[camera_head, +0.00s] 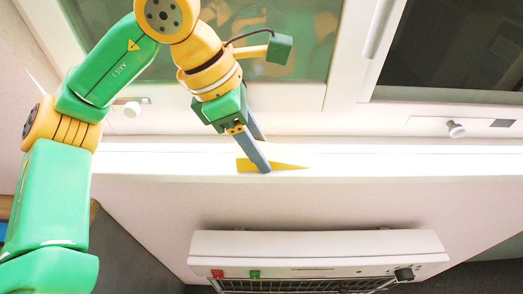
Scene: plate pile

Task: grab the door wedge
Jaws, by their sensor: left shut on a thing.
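The door wedge (285,166) is a small yellow tapered piece on the white ledge (400,166) under the window. Its thin end points right, and its thick end is at the left. My left gripper (262,165) reaches down from above and is shut on the wedge, with a blue-grey finger across the wedge's front. The finger hides part of the wedge's middle. I cannot tell whether the wedge touches the ledge or is slightly lifted. My right gripper is not in view.
A white heater-like unit (320,245) with a dark grille is on the wall below the ledge. The ledge is clear right of the wedge.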

